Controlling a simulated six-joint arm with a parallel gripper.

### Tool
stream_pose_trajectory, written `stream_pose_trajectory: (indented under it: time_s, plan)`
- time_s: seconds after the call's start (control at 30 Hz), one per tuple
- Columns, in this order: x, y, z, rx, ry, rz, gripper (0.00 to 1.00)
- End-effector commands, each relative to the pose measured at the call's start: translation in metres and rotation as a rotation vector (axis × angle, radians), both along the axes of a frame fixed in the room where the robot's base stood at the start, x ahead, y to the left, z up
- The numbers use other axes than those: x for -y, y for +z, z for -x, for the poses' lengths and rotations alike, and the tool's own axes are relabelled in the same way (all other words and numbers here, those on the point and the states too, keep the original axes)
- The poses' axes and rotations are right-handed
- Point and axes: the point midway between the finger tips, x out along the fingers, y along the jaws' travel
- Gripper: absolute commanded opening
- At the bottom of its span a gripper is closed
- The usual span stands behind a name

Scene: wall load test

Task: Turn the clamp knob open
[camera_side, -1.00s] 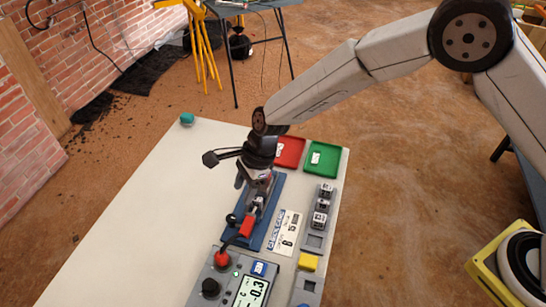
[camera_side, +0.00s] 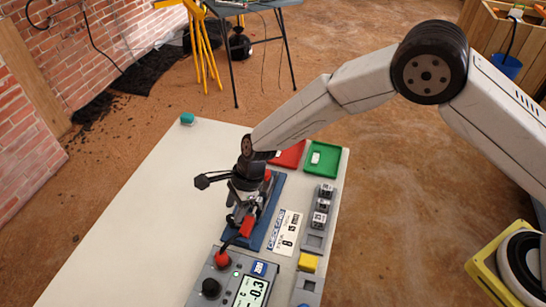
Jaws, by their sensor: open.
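I cannot tell for sure which of these is the clamp knob. My gripper (camera_side: 240,211) points down over the middle of the fixture, close to the black knob. Its jaws are open, but the fingertips are dark and partly merge with the fixture, so contact cannot be told.
A grey meter (camera_side: 233,279) reading -0.3 stands in front, with a red plug (camera_side: 222,259) and cable. Right of the fixture are a label card (camera_side: 286,231) and a rack (camera_side: 314,241) with small blocks. Red (camera_side: 291,155) and green (camera_side: 323,172) trays lie behind.

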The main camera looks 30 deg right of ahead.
Motion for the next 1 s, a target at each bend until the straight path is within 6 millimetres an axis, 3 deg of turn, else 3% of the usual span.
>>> stream_pose_trajectory:
  time_s: [0.2, 0.6, 0.63, 0.8, 1.0]
  plan:
    - [-0.007, -0.016, 0.001, -0.001, 0.001, 0.000, 0.52]
    - [-0.008, -0.020, 0.000, 0.000, 0.000, 0.000, 0.52]
    - [-0.008, -0.020, 0.000, 0.000, 0.000, 0.000, 0.49]
    - [-0.008, -0.020, 0.000, 0.000, 0.000, 0.000, 0.00]
    - [-0.008, -0.020, 0.000, -0.001, 0.004, 0.000, 0.00]
